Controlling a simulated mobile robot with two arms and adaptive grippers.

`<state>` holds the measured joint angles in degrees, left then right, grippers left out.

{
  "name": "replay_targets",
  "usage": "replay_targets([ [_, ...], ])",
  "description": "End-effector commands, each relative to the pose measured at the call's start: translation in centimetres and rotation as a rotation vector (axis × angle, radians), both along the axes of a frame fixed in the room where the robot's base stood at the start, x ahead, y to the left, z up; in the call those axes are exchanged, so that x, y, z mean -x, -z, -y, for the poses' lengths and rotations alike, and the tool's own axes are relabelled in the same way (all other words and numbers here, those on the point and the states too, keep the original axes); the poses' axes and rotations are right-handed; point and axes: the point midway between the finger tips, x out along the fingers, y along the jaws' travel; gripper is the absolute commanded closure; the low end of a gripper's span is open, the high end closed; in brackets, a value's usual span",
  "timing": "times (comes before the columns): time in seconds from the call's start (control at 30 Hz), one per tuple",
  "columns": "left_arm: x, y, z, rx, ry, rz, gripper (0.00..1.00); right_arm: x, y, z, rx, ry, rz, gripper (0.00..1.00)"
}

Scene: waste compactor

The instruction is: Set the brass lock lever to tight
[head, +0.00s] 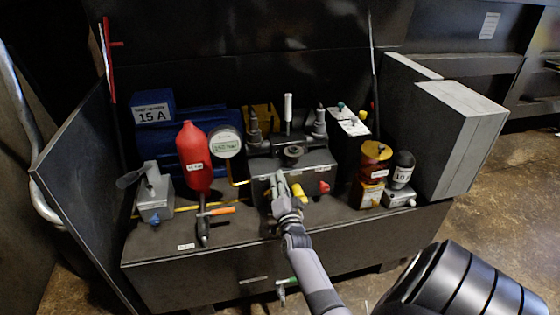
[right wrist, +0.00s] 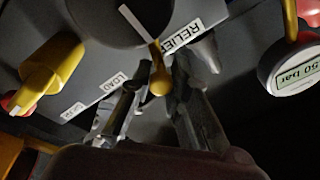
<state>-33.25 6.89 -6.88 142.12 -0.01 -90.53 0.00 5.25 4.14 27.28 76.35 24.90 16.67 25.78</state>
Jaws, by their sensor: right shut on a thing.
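The brass lock lever (right wrist: 158,78) is a short stem with a rounded end in the right wrist view. It sits beside a large dark round knob with a white pointer line (right wrist: 128,18), near the RELIEF label (right wrist: 182,36). My right gripper (right wrist: 156,88) is shut on the lever, one finger on each side of its rounded end. In the head view my right gripper (head: 281,184) is at the front of the grey valve block (head: 318,163) and hides the lever. No tight marking can be read. My left gripper is not in view.
A yellow knob (head: 298,192) and a red knob (head: 324,187) are close to the right of the gripper. A round gauge (head: 226,142) and red bottle (head: 194,160) stand to the left. An orange-handled tool (head: 218,211) lies on the bench (head: 160,242).

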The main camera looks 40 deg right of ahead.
Motion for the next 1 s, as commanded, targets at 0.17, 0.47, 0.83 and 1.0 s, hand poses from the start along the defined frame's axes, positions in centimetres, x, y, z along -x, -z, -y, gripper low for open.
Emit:
replay_targets([
  [0.17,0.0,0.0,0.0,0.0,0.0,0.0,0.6,-0.1,0.0,-0.2,-0.002,-0.004,-0.001,0.76],
  [0.47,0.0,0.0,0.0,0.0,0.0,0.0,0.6,-0.1,0.0,-0.1,0.0,-0.001,0.0,0.62],
  [0.83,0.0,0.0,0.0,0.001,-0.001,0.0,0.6,1.3,0.4,-1.0,-0.001,-0.002,-0.002,0.62],
  [1.0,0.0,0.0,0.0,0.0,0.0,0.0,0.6,4.2,0.9,-3.0,-0.001,-0.002,-0.004,0.62],
])
